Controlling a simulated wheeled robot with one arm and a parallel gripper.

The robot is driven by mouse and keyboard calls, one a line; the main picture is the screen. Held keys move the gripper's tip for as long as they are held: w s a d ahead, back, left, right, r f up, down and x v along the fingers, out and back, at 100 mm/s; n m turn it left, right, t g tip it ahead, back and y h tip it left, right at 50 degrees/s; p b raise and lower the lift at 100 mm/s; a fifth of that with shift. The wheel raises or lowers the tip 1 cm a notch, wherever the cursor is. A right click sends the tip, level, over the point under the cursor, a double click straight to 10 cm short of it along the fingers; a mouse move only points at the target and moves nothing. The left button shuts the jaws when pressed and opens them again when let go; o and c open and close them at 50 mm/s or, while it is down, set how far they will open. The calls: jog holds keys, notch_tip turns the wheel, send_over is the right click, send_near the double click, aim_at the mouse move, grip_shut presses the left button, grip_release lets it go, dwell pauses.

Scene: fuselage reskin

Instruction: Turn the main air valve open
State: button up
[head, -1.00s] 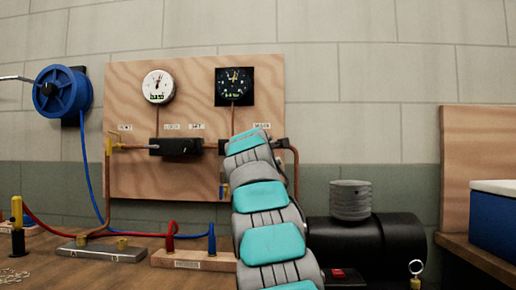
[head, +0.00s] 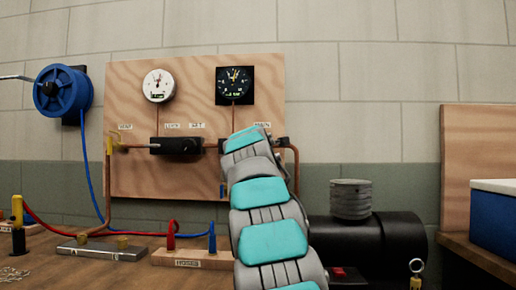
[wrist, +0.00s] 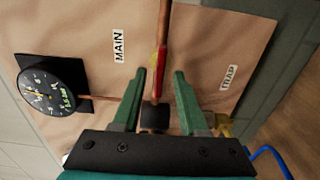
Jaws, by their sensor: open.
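The main air valve shows in the wrist view as a red lever (wrist: 160,66) on a black body (wrist: 154,117), beside the MAIN label (wrist: 118,46). The lever lies roughly along the copper pipe (wrist: 165,14). My gripper (wrist: 163,76) is open, its two green fingers on either side of the valve. The lever runs through the gap between the fingers; I see no clear contact, and cannot judge depth. In the head view my arm hides the valve and gripper; the MAIN label (head: 263,127) shows at the arm's edge.
The wooden panel (head: 125,85) carries a white gauge (head: 158,85), a black gauge (head: 235,86) and a black regulator block (head: 176,146). A brass fitting (wrist: 223,124) sits near the right finger, by the TRAP label (wrist: 229,77). A black tank (head: 375,240) stands right of my arm.

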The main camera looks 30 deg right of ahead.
jog(key=b+v, duration=0.1)
jog(key=v, duration=0.5)
jog(key=shift+s+a, duration=0.1)
jog(key=shift+s, duration=0.05)
dwell(0.5)
